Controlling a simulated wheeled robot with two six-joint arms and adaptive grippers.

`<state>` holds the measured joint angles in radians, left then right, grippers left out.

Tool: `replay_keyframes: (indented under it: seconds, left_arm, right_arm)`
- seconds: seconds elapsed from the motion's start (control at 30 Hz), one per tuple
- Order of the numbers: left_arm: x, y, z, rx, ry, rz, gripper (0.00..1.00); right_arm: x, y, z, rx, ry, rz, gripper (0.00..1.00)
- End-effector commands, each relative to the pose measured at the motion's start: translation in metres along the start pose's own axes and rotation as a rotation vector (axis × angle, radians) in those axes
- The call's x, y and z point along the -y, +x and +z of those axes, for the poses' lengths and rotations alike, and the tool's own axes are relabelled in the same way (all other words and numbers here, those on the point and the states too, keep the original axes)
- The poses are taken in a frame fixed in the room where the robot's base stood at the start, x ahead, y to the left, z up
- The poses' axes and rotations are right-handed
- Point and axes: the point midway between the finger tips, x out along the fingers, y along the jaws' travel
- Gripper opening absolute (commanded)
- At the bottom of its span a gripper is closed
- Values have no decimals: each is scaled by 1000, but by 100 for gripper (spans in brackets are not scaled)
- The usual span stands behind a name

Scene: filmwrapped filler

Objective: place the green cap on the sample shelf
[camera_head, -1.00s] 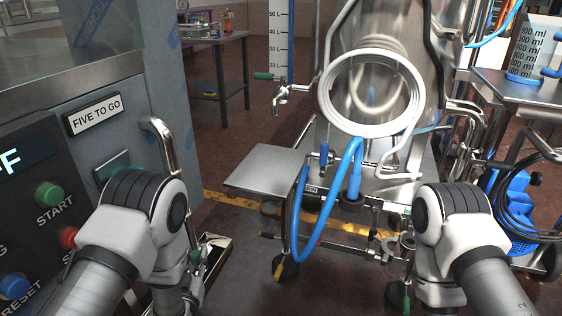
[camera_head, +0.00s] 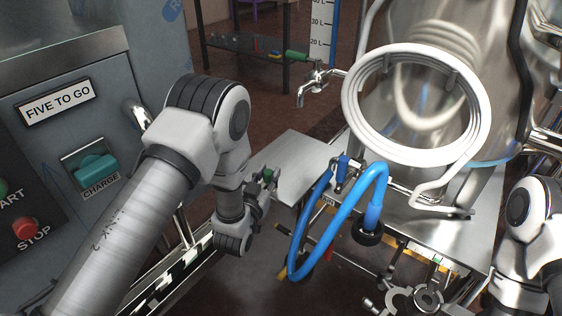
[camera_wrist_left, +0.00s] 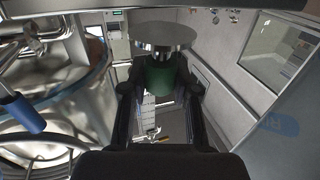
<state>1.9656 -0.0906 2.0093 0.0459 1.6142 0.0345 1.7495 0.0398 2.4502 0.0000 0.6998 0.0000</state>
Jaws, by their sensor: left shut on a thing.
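The green cap (camera_wrist_left: 160,80), with a shiny metal disc at its top, is between the fingers of my left gripper (camera_wrist_left: 160,92) in the left wrist view. The gripper is shut on it. In the head view my left gripper (camera_head: 268,182) is beside the left edge of a flat metal shelf (camera_head: 296,160), which I take for the sample shelf. The cap is too small there to tell apart from the gripper. My right arm (camera_head: 532,225) shows at the right edge; its gripper is out of view.
A steel tank with a white coiled hose (camera_head: 360,108) stands right of the shelf. A blue hose (camera_head: 340,222) loops in front of it. A metal tap (camera_head: 314,84) juts out above the shelf. A control cabinet (camera_head: 60,140) is on the left.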

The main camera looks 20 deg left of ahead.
Motion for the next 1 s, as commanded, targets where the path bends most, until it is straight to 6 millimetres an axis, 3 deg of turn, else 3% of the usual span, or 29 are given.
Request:
replay_keyframes:
  seconds: [0.1,0.27,0.43,0.5,0.87,0.9,0.97,1.0]
  left_arm:
    - [0,31,2,-5,0,1,0]
    - [0,52,1,-3,1,1,0]
    - [0,86,2,-4,0,1,0]
    - [0,86,16,2,0,1,0]
    - [0,86,18,0,0,1,0]
    - [0,86,18,1,0,0,36]
    - [0,86,18,1,0,0,54]
    - [0,86,18,1,0,0,54]
  right_arm:
    - [0,10,0,-1,0,0,50]
    - [0,14,0,-1,0,0,50]
    - [0,25,0,-1,0,0,50]
    - [0,32,0,-1,0,0,50]
    - [0,32,0,-1,0,0,50]
    - [0,32,0,-1,0,0,50]
    - [0,31,0,-1,0,0,50]
    - [0,31,0,-1,0,0,50]
